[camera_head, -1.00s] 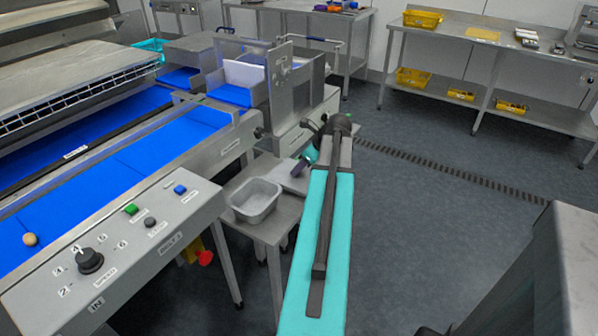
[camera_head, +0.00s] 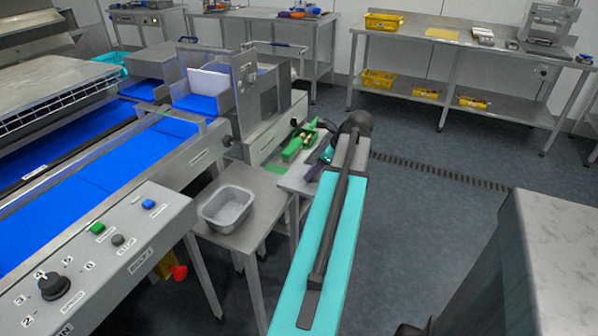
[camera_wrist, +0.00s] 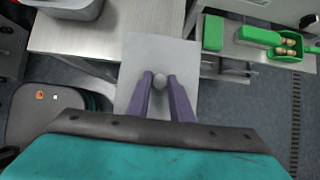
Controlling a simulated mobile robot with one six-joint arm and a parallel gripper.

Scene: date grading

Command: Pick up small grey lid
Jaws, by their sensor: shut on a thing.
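The small grey lid (camera_wrist: 160,50) is a flat, square plate with a round knob in its middle, seen in the wrist view. My gripper (camera_wrist: 160,79) has its two purple fingers shut on the knob from both sides. The lid lies across my fingertips, overlapping the steel table in the picture; I cannot tell whether it touches the table. In the head view my arm and wrist hide much of the gripper area.
A grey tub (camera_head: 227,222) stands on the small steel table to the left. A green container (camera_head: 290,152) with brown dates sits further back, near the machine. The conveyor (camera_head: 125,165) and its control panel are on the left. Open floor lies to the right.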

